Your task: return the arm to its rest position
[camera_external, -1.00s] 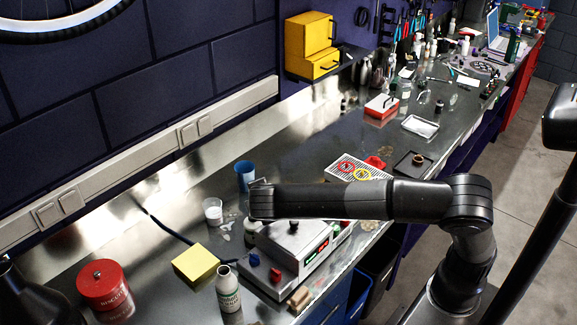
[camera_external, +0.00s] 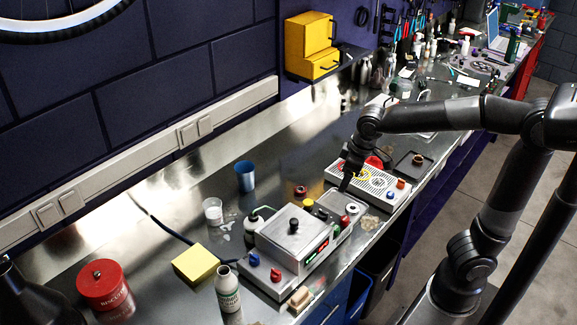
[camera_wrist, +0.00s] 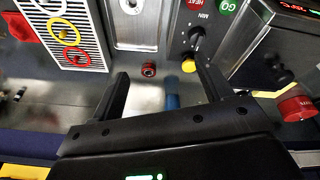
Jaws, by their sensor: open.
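My gripper (camera_external: 347,180) points down over the bench, between the white slotted tray (camera_external: 385,182) and the grey control box (camera_external: 293,240). In the wrist view my gripper (camera_wrist: 161,72) has its two fingers apart, with nothing held between them. The arm reaches in from the right, with its elbow raised and the wrist bent down. Whether the fingertips clear the items beneath them is hard to tell in the external view.
A blue cup (camera_external: 245,176), white cup (camera_external: 212,211), yellow block (camera_external: 195,264), white bottle (camera_external: 228,289) and red tin (camera_external: 103,285) stand on the left part of the bench. A small red-ringed part (camera_wrist: 149,70) lies below the fingers. The floor at right is clear.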

